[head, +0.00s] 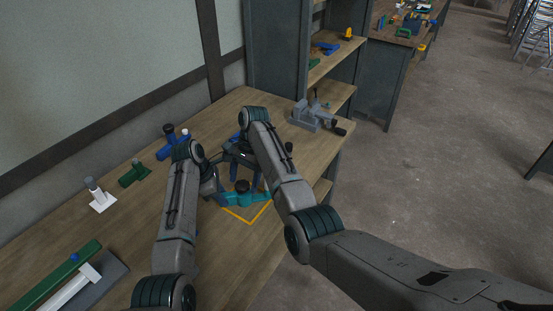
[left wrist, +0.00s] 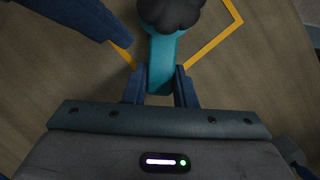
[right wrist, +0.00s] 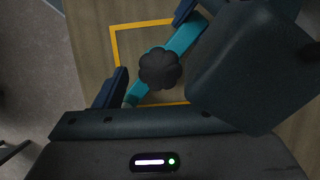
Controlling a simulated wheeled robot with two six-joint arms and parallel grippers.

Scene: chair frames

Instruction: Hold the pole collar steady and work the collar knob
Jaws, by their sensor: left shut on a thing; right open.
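The pole collar is a teal bar (head: 258,197) with a dark lobed knob (head: 242,186) on it, at the yellow outline on the bench. My left gripper (left wrist: 160,85) is shut on one end of the collar (left wrist: 162,60), with the knob (left wrist: 172,14) just beyond its fingers. My right gripper (head: 244,172) is open over the collar. In the right wrist view the knob (right wrist: 160,68) lies ahead of its open fingers, apparently not gripped. My left gripper's dark body covers the right part of that view and one end of the collar.
A yellow outline (head: 262,213) marks the bench (head: 230,265). A grey vise (head: 306,113) stands at the far end. A blue part (head: 175,146), a green block (head: 133,175) and a white piece (head: 102,202) lie along the wall side. A green bar (head: 60,275) lies near left.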

